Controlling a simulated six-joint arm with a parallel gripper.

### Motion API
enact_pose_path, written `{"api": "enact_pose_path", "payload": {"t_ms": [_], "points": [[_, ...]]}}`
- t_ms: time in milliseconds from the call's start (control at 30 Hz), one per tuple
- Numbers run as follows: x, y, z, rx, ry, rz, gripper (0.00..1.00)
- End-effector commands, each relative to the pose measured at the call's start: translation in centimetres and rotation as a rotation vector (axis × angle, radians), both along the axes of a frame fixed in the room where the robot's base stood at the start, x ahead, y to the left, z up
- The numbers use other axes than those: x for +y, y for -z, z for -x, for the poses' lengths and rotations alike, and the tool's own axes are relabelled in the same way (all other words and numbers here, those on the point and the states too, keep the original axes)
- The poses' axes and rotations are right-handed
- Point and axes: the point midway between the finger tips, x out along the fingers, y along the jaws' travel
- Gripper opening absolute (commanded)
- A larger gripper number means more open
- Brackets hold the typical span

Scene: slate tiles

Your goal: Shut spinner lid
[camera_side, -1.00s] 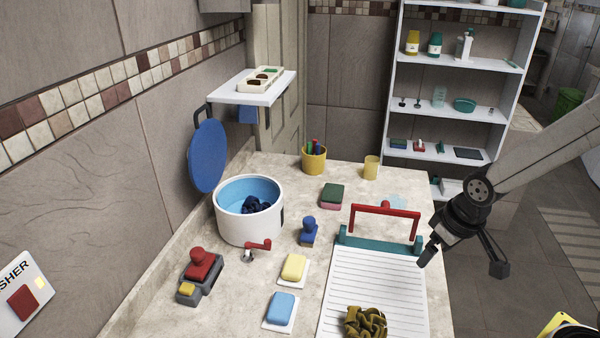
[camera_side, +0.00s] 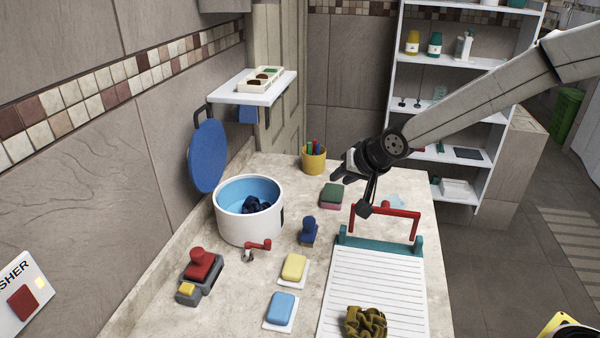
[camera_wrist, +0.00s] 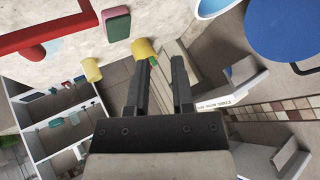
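The spinner is a white round tub (camera_side: 248,225) with a light blue inside, on the counter at left centre. A dark blue cloth (camera_side: 255,205) lies in it. Its round blue lid (camera_side: 207,156) stands upright and open at the tub's back left; it also shows at top right in the wrist view (camera_wrist: 285,28). A small red crank (camera_side: 258,245) sits at the tub's front. My gripper (camera_side: 350,192) is open and empty, above the counter to the right of the tub and apart from the lid. In the wrist view the fingers (camera_wrist: 160,65) are spread with nothing between them.
A white wall shelf (camera_side: 255,93) juts out above the lid. Soaps and stamps stand in front.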

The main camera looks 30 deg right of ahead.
Motion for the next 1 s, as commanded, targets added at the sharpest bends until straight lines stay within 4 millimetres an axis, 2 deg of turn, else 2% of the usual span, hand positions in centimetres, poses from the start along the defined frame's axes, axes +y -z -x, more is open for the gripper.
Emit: {"api": "enact_pose_path", "payload": {"t_ms": [33,200,400,500,700,1000], "points": [[1.2,-0.8,-1.8,-0.041,0.027,-0.05,0.29],[5.2,-4.0,-7.1,-0.17,0.114,-0.251,0.29],[10.4,-7.8,-12.0,-0.287,0.183,-0.522,0.29],[12.8,-9.6,-13.7,-0.326,0.201,-0.653,0.29],[15.9,-11.9,-15.6,-0.361,0.216,-0.835,0.29],[16.7,-12.6,-15.9,-0.367,0.22,-0.885,0.29]]}}
